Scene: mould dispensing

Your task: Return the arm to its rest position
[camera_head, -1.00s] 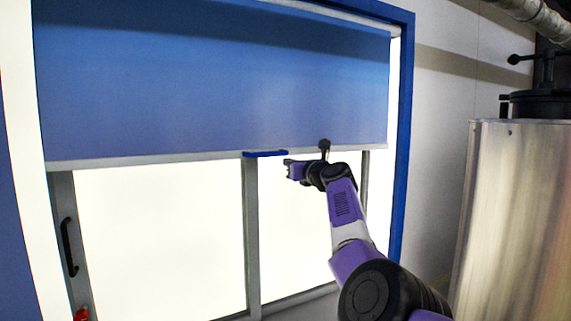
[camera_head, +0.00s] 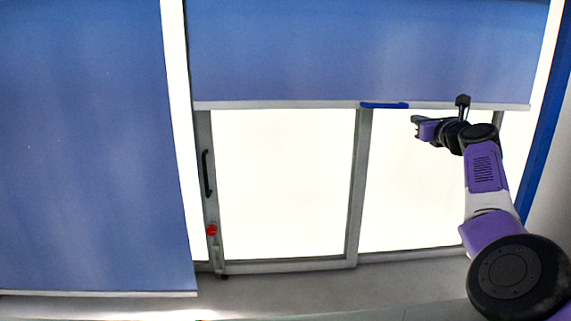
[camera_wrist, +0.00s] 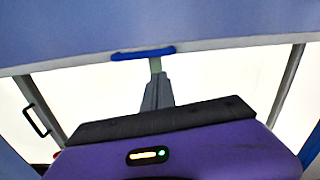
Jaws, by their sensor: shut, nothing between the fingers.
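My gripper (camera_head: 417,126) is at the end of my raised purple and black arm, at the right of the head view. It points left, in front of the bright window and a little below the bottom bar of the blue blind. It is shut with nothing in it and touches nothing that I can see. In the wrist view my gripper (camera_wrist: 156,82) shows as narrow grey fingers close together, just under the blue pull tab (camera_wrist: 143,53). The same pull tab (camera_head: 384,105) sits on the blind's bottom bar in the head view, left of and above the gripper.
A raised blue blind (camera_head: 330,50) covers the upper window. A longer blue blind (camera_head: 85,150) hangs at the left. The window frame has a black handle (camera_head: 206,174) and a red part (camera_head: 211,230). Open space lies left of my arm.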

